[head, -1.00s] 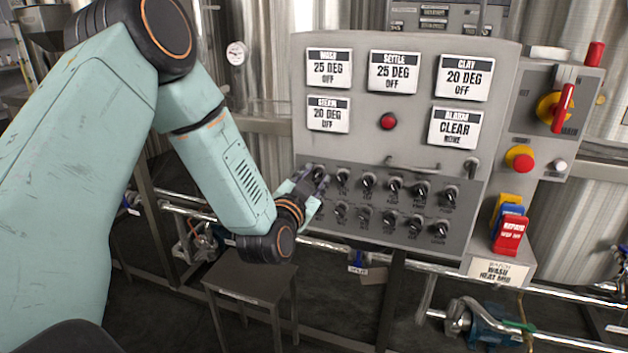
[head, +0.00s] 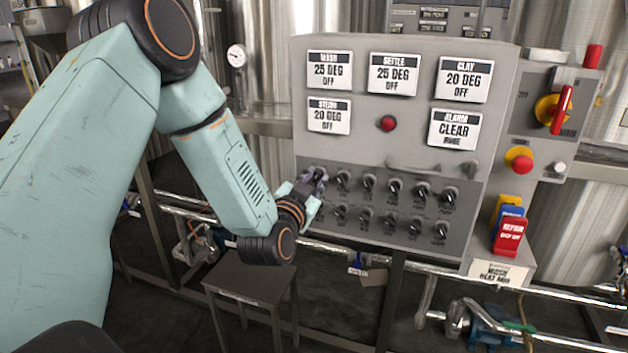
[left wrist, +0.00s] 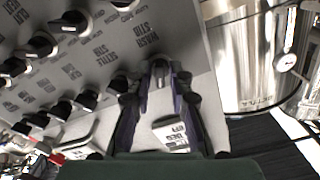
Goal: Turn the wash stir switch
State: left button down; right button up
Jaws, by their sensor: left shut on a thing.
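The wash stir switch is a small knob at the left end of the upper switch row on the grey panel. In the left wrist view the knob (left wrist: 160,73) sits between the fingertips, beside the upside-down "WASH STIR" label (left wrist: 143,32). My left gripper (head: 317,178) reaches it from the lower left and is shut on it. Its two dark purple fingers also show in the left wrist view (left wrist: 161,82), one on each side of the knob. In the head view the fingers largely hide the switch. My right gripper is not in view.
Several black switches (head: 394,187) stand close by in two rows. Above them are white display plates; the wash plate (head: 329,69) reads 25 DEG OFF. A red lamp (head: 388,123), a red-yellow stop button (head: 519,160) and a small table (head: 250,285) are also near.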

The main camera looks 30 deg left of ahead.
pick_arm(q)
jog(key=n, duration=0.5)
jog(key=n+b, duration=0.1)
jog(key=n, duration=0.4)
jog(key=shift+r, duration=0.1)
jog(key=shift+n+b, duration=0.3)
jog(key=shift+n, duration=0.2)
jog(key=c, duration=1.7)
grip_release()
jog(key=shift+o, duration=1.3)
jog(key=shift+w, duration=0.15)
jog(key=v, duration=1.2)
